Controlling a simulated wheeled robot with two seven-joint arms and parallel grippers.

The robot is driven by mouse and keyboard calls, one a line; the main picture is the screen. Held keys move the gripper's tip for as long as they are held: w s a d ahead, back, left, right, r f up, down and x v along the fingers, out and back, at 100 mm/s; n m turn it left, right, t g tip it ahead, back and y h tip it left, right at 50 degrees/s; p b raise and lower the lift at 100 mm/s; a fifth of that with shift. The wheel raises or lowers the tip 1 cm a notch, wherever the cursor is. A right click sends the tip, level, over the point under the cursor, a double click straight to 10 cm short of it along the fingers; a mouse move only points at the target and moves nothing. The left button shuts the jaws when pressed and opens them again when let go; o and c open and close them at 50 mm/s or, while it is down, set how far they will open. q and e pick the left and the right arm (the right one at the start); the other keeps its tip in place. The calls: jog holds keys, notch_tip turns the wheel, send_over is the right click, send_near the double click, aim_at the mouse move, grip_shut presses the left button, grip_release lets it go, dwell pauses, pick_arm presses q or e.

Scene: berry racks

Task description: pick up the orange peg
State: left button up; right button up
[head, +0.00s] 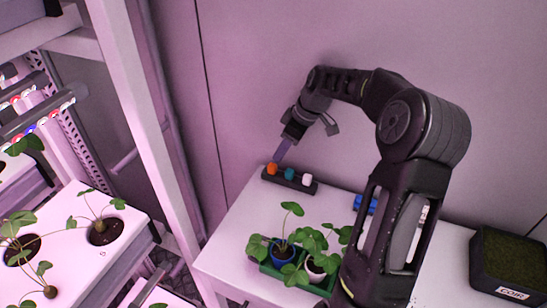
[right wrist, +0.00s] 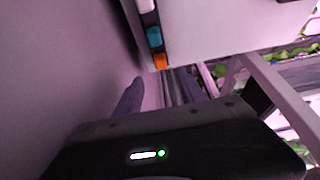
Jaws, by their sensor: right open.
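The orange peg (head: 272,168) stands at the left end of a dark holder (head: 291,183) near the back left edge of the white table. It also shows in the right wrist view (right wrist: 160,61), at the top centre. A teal peg (head: 290,173) and a whitish peg (head: 307,180) stand beside it in the same holder. My right gripper (head: 282,152) is open and empty, tilted, with its fingers just above and slightly right of the orange peg, apart from it as far as I can tell. My left gripper is not in view.
A green tray (head: 268,268) with potted plants stands at the table's front. A blue object (head: 366,204) lies behind my right arm, partly hidden. A dark box (head: 510,262) stands at the right. The wall is close behind the holder. A rack post (head: 150,120) rises left.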

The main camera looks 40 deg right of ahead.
aim_at(273, 165)
jog(key=shift+b+x, duration=0.65)
jog(key=shift+x, duration=0.5)
jog(key=shift+a, duration=0.1)
jog(key=shift+f, duration=0.1)
jog(key=b+x, duration=0.2)
jog(key=x, duration=0.3)
jog(key=shift+a, duration=0.1)
grip_shut()
dwell(0.3)
